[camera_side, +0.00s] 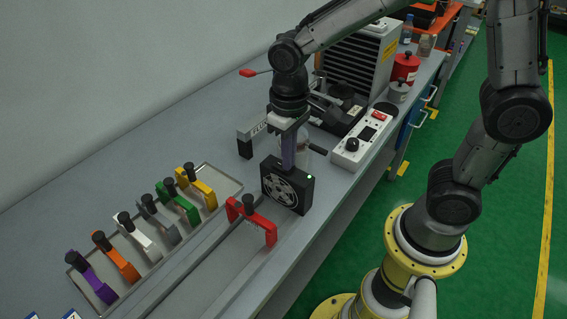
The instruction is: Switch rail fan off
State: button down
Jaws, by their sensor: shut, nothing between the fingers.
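The rail fan (287,187) is a black square box with a grey round grille, standing upright on the bench near the end of a rail. A small light spot shows near its top right corner. My gripper (289,160) points down at the top of the fan, its fingers shut with nothing between them. The fingertips are at or just behind the fan's upper edge; I cannot tell whether they touch it. The fan's switch is too small or hidden to make out.
A red bracket (252,219) with a black knob stands just in front of the fan. A tray (228,184) holds several coloured brackets at the left. A white control box (360,141) with a red switch and black knob lies to the right. A grey vented unit (357,62) stands behind.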

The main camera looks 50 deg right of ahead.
jog(key=shift+r, duration=3.4)
jog(key=s+d+r+m+t, duration=0.1)
jog(key=s+d+r+t, duration=0.3)
jog(key=s+d+r, duration=0.25)
jog(key=s+f+n+t, duration=0.1)
jog(key=s+f, duration=0.2)
jog(key=s, duration=0.4)
jog(key=shift+d+f+t, duration=0.15)
jog(key=shift+d+t, duration=0.15)
jog(key=shift+d, duration=0.15)
